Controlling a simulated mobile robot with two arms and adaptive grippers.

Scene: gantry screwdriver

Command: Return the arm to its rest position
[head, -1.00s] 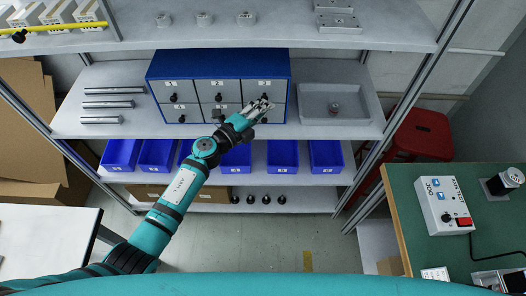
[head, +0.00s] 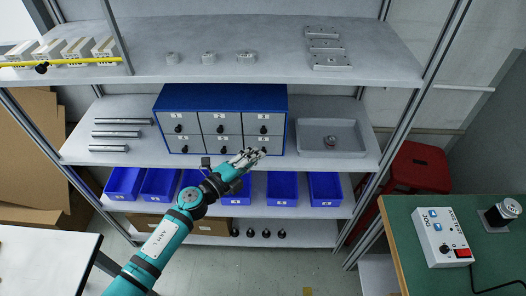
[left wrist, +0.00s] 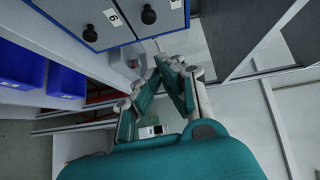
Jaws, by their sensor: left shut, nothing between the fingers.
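My left arm (head: 163,243) reaches up from the bottom left in the head view. My left gripper (head: 257,153) is in front of the bottom right drawer of the blue drawer cabinet (head: 220,94). In the left wrist view its fingers (left wrist: 160,66) converge, shut and empty. The cabinet's lower edge and two black knobs (left wrist: 148,15) show at the top of that view. I cannot tell whether the fingertips touch the cabinet. My right gripper is not in view.
A grey tray (head: 333,124) holding a small part stands right of the cabinet. Blue bins (head: 282,187) line the shelf below. A green table (head: 405,262) with a control box (head: 440,236) is at right, near a red stool (head: 418,170). A white table (head: 40,265) is at lower left.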

